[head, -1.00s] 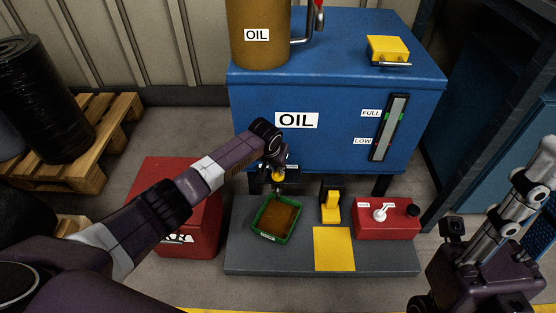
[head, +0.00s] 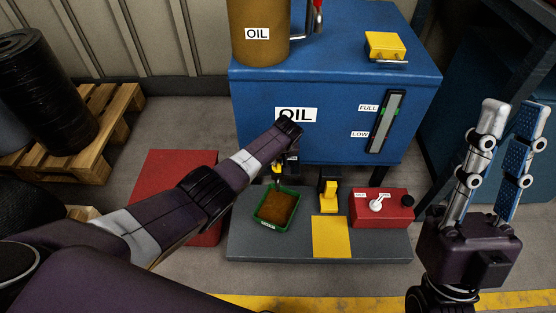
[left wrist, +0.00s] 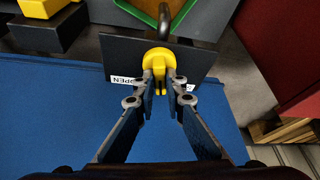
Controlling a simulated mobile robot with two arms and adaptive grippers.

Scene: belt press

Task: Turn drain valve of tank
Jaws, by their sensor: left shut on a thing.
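The blue oil tank (head: 270,90) stands at the back, with its drain valve low on the front. In the left wrist view the valve's yellow handle (left wrist: 158,58) sits between the fingertips of my left gripper (left wrist: 162,82), which is shut on it. A white label reading OPEN (left wrist: 124,79), upside down in this view, is beside the handle on a dark plate. In the head view my left wrist hides most of the valve. My right gripper (head: 505,120) is open and empty, raised at the right with its fingers pointing up.
A green tray (head: 261,220) with brown contents lies on the grey platform (head: 240,245) below the valve. A yellow pedal (head: 328,197) and a red switch box (head: 393,213) are to its right. A red box (head: 170,165) is left of the platform, partly behind my arm.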

